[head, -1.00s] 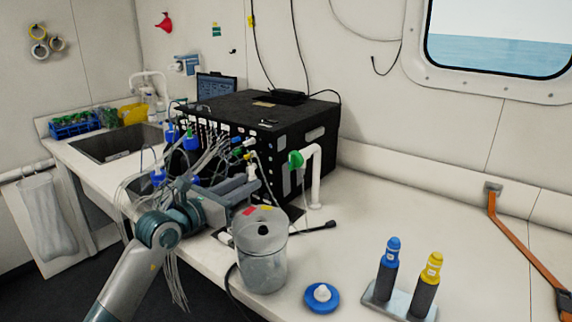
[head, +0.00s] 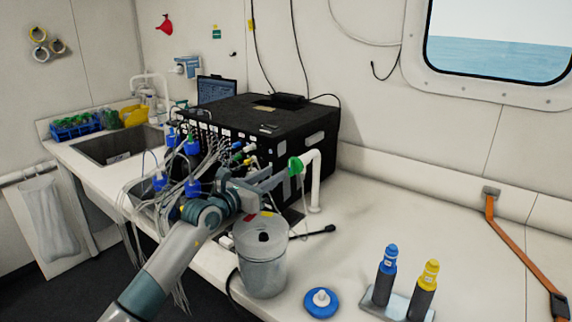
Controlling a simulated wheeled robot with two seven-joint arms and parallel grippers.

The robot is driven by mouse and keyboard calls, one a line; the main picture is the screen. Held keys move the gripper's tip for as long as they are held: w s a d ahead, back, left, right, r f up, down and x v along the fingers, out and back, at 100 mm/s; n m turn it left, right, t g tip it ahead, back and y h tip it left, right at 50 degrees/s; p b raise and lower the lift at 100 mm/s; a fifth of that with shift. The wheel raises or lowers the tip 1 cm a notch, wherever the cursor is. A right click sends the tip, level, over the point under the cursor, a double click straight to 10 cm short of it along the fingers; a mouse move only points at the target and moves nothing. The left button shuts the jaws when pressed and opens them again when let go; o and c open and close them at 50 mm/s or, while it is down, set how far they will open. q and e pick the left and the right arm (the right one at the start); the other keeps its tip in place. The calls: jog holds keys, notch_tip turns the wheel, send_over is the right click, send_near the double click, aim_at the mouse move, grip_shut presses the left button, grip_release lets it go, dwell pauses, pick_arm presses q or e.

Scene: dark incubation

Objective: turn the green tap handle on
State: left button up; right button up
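The green tap handle (head: 296,165) sits at the left end of a white curved tap (head: 315,180), which stands on the bench just right of the black box. My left arm reaches in from the lower left. My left gripper (head: 281,176) is right at the handle, its tips just left of it and overlapping its edge in the view. I cannot tell whether they touch it, or whether the fingers are apart or closed. My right gripper is out of view.
The black box (head: 275,125) with many tubes is close behind. A blue dish (head: 321,302) and a stand with a blue-topped bottle (head: 386,275) and a yellow-topped bottle (head: 426,285) are in front. The right bench is clear.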

aim_at(290, 164)
pick_arm(q)
jog(key=shift+p+x, duration=0.35)
jog(key=shift+x, duration=3.25)
jog(key=shift+c, duration=0.2)
grip_shut()
